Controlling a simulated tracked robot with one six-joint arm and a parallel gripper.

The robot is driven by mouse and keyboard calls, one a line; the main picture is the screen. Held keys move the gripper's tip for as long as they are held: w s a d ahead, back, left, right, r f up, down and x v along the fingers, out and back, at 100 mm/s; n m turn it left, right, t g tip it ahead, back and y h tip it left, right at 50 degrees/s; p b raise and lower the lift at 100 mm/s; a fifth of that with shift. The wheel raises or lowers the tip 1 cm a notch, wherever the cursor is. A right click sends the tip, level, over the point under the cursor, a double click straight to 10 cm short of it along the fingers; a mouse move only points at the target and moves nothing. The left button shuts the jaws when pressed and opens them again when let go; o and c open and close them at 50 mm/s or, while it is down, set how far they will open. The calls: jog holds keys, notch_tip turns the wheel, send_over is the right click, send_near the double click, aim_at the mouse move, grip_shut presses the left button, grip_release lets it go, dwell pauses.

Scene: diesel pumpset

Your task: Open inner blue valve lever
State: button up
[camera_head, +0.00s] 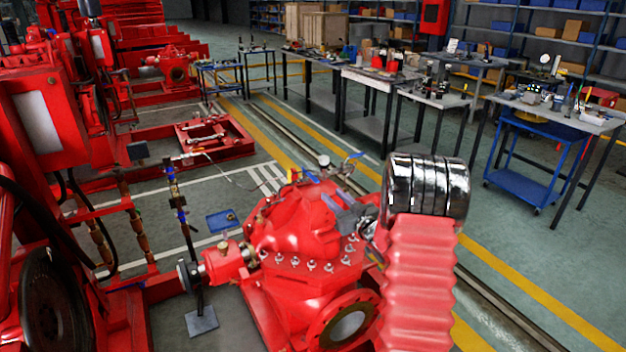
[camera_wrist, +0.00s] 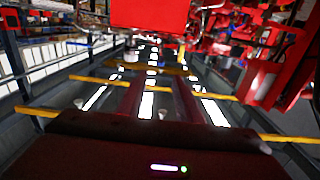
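The red pump (camera_head: 305,235) stands in the middle of the head view. A small blue lever (camera_head: 312,179) sits at its top, beside a yellow lever (camera_head: 291,173). Another blue lever (camera_head: 354,155) sits farther back, to the right of a round gauge (camera_head: 323,161). I cannot tell for sure which lever is the inner one. My gripper (camera_head: 334,200) comes in from the right over the pump, its grey fingertips apart and nothing seen between them. It appears just right of and below the nearer blue lever in the picture; contact cannot be told.
A thin stand with a blue-handled valve (camera_head: 171,172) rises left of the pump. A large red machine (camera_head: 50,115) fills the left side. Workbenches (camera_head: 380,78) and a blue cart (camera_head: 530,185) stand behind.

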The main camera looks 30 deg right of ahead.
aim_at(309, 173)
jog(key=shift+w, duration=0.1)
jog(key=w, duration=1.3)
jog(key=shift+w+d, duration=0.35)
jog(key=shift+c, duration=0.6)
grip_shut()
jog(key=shift+a, duration=0.1)
